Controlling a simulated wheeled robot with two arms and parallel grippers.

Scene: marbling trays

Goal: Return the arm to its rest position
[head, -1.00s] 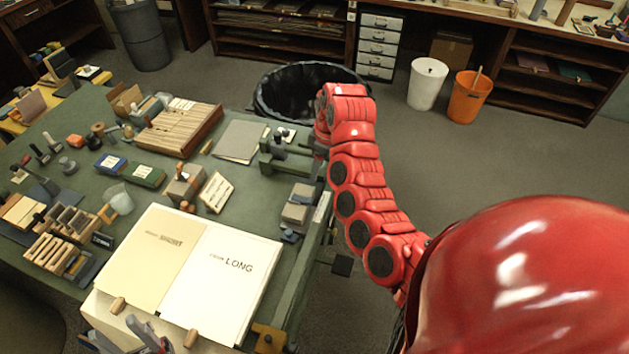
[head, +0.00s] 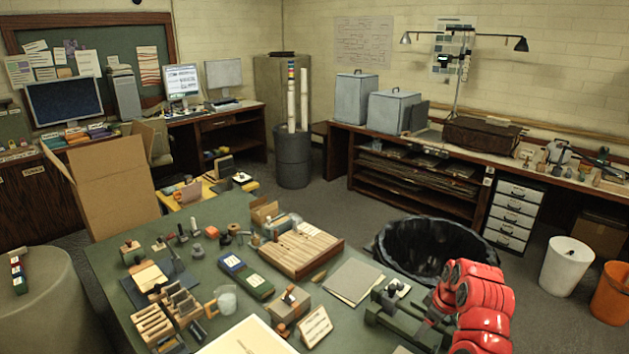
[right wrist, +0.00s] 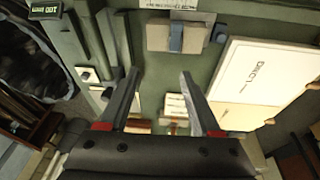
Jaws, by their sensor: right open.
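My red right arm (head: 480,300) comes up from the bottom right of the head view, beside the table's right edge. Its jaws are not clearly seen there. In the right wrist view my right gripper (right wrist: 159,75) is open, with two dark fingers spread apart and nothing between them. It points towards the green table (right wrist: 215,75) and things on it. My left gripper is not in view.
The green worktable (head: 215,210) holds a wooden rack of sheets (head: 300,247), grey boards (head: 353,281) and several small tools. A black-lined bin (head: 395,245) stands close behind my right arm. A white bin (head: 566,266) and an orange bin (head: 611,294) stand at the right.

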